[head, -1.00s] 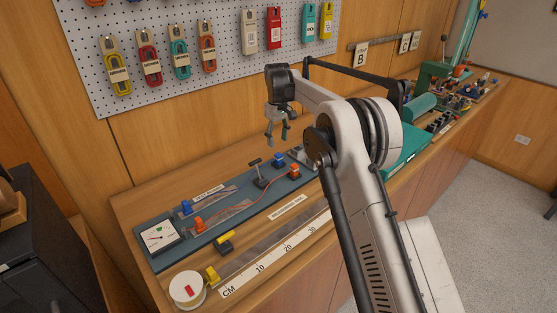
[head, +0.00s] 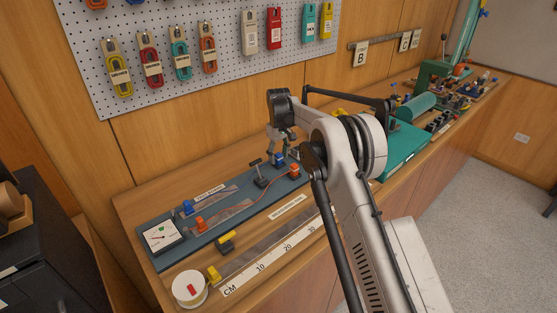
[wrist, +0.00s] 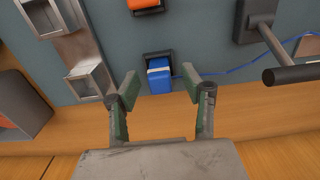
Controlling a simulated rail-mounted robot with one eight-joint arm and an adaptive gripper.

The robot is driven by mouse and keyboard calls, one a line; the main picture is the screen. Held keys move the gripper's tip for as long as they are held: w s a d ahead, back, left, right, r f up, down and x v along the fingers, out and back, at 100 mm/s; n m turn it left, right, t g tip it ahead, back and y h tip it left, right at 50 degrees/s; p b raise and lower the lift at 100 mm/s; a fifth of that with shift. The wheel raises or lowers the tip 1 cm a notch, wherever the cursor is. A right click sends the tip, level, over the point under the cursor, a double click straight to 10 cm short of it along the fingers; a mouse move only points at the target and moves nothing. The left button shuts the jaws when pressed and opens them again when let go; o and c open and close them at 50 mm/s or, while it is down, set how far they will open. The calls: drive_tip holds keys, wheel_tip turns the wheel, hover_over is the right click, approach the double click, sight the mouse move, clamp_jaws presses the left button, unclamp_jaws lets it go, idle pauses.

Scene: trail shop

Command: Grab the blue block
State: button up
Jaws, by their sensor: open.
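A small blue block (head: 279,160) sits on the dark panel on the bench, just below my gripper. In the wrist view the blue block (wrist: 160,82) stands in a black holder near the panel's edge, with a thin blue wire beside it. My gripper (head: 283,150) is open above it. In the wrist view the two green-padded fingers (wrist: 160,98) are spread, one to each side of the block in the picture. No contact shows, and the height gap is hard to judge.
A black lever (head: 260,170) stands close to the block, and an orange block (head: 295,170) is nearby. Another blue block (head: 187,207) is farther left on the panel (head: 224,217). A metal bracket (wrist: 87,77) flanks the block in the wrist view.

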drive_tip(key=shift+c, duration=0.4)
clamp_jaws()
